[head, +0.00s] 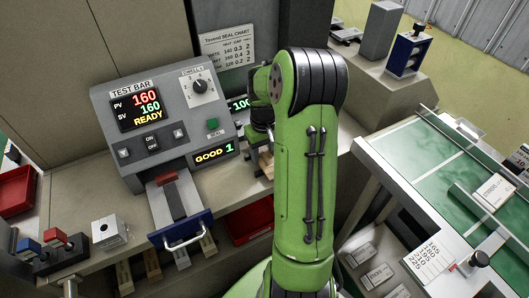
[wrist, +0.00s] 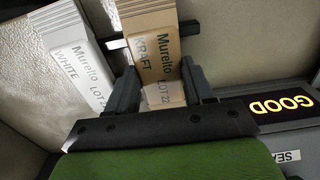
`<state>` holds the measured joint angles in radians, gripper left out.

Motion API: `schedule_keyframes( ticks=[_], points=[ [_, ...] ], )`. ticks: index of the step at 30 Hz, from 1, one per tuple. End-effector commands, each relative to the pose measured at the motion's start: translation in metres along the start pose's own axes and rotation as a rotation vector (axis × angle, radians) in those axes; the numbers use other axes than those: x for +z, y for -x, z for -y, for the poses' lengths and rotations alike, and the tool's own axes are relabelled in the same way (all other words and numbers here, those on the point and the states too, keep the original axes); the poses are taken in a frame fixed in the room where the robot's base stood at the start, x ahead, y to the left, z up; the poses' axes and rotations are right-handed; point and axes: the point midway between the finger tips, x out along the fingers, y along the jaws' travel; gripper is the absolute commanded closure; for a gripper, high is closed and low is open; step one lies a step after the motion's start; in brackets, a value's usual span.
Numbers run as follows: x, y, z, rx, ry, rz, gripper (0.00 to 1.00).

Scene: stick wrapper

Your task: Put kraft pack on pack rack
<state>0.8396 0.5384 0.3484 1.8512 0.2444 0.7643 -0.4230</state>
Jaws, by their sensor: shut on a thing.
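The kraft pack (wrist: 155,50), a brown stack printed "Murelto KRAFT LOT 22", stands between the two dark fingers of my gripper (wrist: 159,72) in the wrist view. The fingers press on its two sides. A white pack (wrist: 75,60), printed "Murelto WHITE", is just left of it. In the head view my green arm hides most of the gripper and pack, right of the test bar machine. I cannot tell the pack rack for sure; a dark bar (wrist: 116,44) shows beside the kraft pack.
The test bar machine (head: 146,112) stands left of my arm, reading READY and GOOD 1. A red bin (head: 15,188) is at the far left. A green conveyor (head: 440,165) with a white pack is at right.

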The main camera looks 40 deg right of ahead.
Motion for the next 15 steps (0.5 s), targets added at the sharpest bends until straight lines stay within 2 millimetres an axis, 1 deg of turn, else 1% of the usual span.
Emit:
schedule_keyframes(
  ticks=[4,7,8,12,13,15],
  points=[
    [-0.0002,0.0015,-0.0001,0.001,0.000,-0.001,0.81],
    [-0.0002,-0.0020,0.0000,0.001,0.000,-0.001,0.81],
    [-0.0002,-0.0023,0.0000,0.001,0.000,-0.001,0.46],
    [-0.0002,-0.0013,-0.0001,0.001,-0.001,-0.001,0.25],
    [-0.0002,-0.0012,-0.0001,0.001,-0.001,-0.001,0.22],
    [-0.0001,-0.0012,-0.0001,0.001,-0.001,-0.001,0.22]
  ],
)
